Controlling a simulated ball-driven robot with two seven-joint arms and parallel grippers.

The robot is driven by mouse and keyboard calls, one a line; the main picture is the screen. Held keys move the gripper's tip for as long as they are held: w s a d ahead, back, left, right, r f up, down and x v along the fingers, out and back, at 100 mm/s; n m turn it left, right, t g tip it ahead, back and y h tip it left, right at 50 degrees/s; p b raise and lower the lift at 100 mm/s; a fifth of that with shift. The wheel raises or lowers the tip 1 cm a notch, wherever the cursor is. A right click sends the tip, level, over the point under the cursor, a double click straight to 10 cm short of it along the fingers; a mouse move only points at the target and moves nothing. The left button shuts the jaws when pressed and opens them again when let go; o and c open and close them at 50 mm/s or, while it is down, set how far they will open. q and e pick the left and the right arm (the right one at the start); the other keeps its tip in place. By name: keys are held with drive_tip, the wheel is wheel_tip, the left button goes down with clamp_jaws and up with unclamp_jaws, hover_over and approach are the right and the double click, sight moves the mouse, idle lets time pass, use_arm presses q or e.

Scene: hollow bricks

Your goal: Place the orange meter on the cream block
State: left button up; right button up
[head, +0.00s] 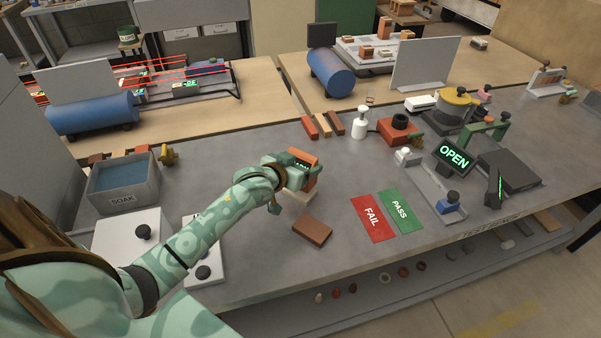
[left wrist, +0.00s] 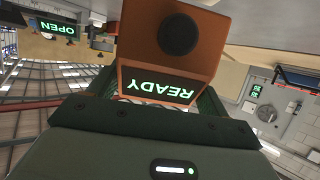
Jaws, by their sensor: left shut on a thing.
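The orange meter (head: 311,181) is in the jaws of my left gripper (head: 299,172) near the middle of the bench in the head view. In the left wrist view the meter (left wrist: 165,50) fills the space ahead of the jaws, with a round black knob and a green READY display, upside down in the picture. The cream block (head: 300,198) shows partly just below the gripper and meter, the rest hidden behind them. I cannot tell whether the meter touches it. My right gripper is not in view.
A brown brick (head: 312,230) lies just in front of the cream block. A red FAIL card (head: 372,218) and a green PASS card (head: 401,210) lie to the right. A SOAK tub (head: 123,197) stands at the left. An OPEN display (head: 453,157) stands at the right.

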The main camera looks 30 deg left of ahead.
use_arm(q)
wheel_tip(320, 180, down, 2)
drive_tip(key=shift+f+b, duration=0.25)
drive_tip(key=shift+b, duration=0.05)
drive_tip(key=shift+r, duration=0.15)
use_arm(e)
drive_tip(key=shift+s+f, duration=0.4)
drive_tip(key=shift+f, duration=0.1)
use_arm(q)
drive_tip(key=o, duration=1.1)
drive_tip(key=shift+s+f, duration=0.1)
drive_tip(key=shift+f, duration=0.1)
drive_tip(key=shift+r, duration=0.15)
drive_tip(key=shift+s+r, duration=0.15)
drive_tip(key=shift+s, duration=0.1)
drive_tip(key=shift+p+v, duration=1.75)
drive_tip(key=shift+v, duration=4)
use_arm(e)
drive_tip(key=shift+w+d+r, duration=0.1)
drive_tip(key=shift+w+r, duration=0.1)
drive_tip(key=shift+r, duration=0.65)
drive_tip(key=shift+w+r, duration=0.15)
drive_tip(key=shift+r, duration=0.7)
